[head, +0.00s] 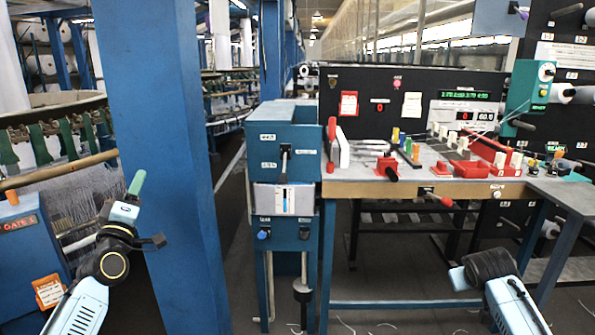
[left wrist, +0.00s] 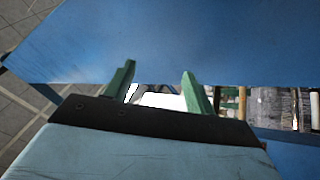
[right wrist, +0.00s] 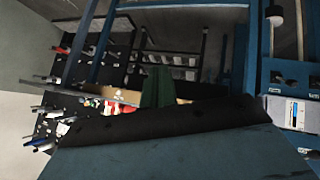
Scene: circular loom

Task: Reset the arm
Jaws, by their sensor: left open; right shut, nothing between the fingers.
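My left gripper (head: 136,186) is raised at the left in the head view, in front of the blue column. In the left wrist view its two green fingers (left wrist: 158,92) stand apart with nothing between them, and the blue column face fills the view ahead. My right arm (head: 497,285) shows at the bottom right of the head view, below the front of the workbench; its fingertips do not show there. In the right wrist view my right gripper (right wrist: 158,88) has its green fingers together, with nothing held.
A blue column (head: 165,130) stands close by my left arm. A workbench (head: 345,189) with red tools and several small parts is at the right. A blue control cabinet (head: 283,140) stands at the centre. The circular loom (head: 60,110) is at the far left. Floor is clear between column and cabinet.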

